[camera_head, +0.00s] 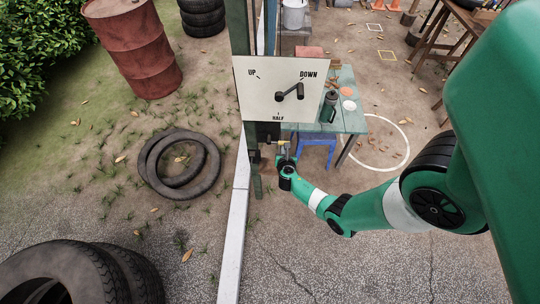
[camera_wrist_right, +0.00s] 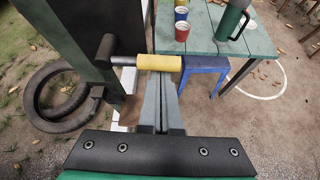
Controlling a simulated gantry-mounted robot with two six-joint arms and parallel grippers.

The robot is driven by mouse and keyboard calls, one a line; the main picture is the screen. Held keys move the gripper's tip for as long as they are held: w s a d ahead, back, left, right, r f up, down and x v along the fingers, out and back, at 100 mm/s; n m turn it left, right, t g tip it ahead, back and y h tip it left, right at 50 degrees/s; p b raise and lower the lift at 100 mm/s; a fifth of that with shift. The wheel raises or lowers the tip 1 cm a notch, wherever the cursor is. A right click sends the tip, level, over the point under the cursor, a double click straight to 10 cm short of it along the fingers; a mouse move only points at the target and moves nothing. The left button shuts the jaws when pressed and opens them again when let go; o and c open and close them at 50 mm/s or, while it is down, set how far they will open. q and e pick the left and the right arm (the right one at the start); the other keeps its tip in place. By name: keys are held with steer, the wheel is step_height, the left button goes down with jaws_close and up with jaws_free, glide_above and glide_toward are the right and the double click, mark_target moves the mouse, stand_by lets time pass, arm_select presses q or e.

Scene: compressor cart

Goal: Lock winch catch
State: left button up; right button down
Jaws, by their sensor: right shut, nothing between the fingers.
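The catch shows in the wrist view as a short metal rod (camera_wrist_right: 125,60) that runs sideways from a black rounded end (camera_wrist_right: 105,46) at the post, with a yellow sleeve (camera_wrist_right: 158,62) on its outer end. The yellow sleeve is small in the head view (camera_head: 283,143), below the sign. My right gripper (camera_wrist_right: 160,84) is shut and empty. Its fingertips are at the sleeve's near edge; I cannot tell if they touch it. In the head view my right gripper (camera_head: 287,158) is just below the sleeve. My left gripper is out of view.
A white sign (camera_head: 262,75) marked UP, DOWN and HALF has a dark lever (camera_head: 290,93) pointing towards DOWN. Behind stand a green table (camera_head: 345,122) with a green jug (camera_head: 329,106) and a blue stool (camera_head: 317,152). Tyres (camera_head: 180,165) and a rusty drum (camera_head: 133,45) are left.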

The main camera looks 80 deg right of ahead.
step_height(320, 180, down, 5)
steer(key=a+b, duration=0.1)
steer(key=b, duration=0.4)
steer(key=w+r+p+v, duration=0.1)
steer(key=p+v, duration=0.4)
steer(key=v, duration=0.5)
steer(key=shift+s+p, duration=0.35)
steer(key=shift+p, duration=0.05)
